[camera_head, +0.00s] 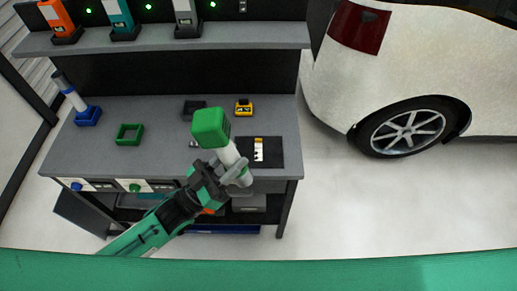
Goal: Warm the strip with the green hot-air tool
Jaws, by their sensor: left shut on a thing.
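The green hot-air tool (210,128) has a green block at its upper end and a pale body that slants down to the right. My left gripper (228,176) is shut on it near its lower end, over the front part of the bench. The strip (258,150) is small and white with some yellow. It lies on a dark mat (274,145), just right of the tool and apart from it in the picture. The tool's lower end is partly hidden by the gripper. My right gripper is not in view.
An empty green square holder (129,142) and a blue tool in its base (86,115) stand on the bench (160,112). A dark tray (194,106) and a yellow item (243,107) lie farther back. A shelf (255,37) holds several tools. A white car (420,60) stands right.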

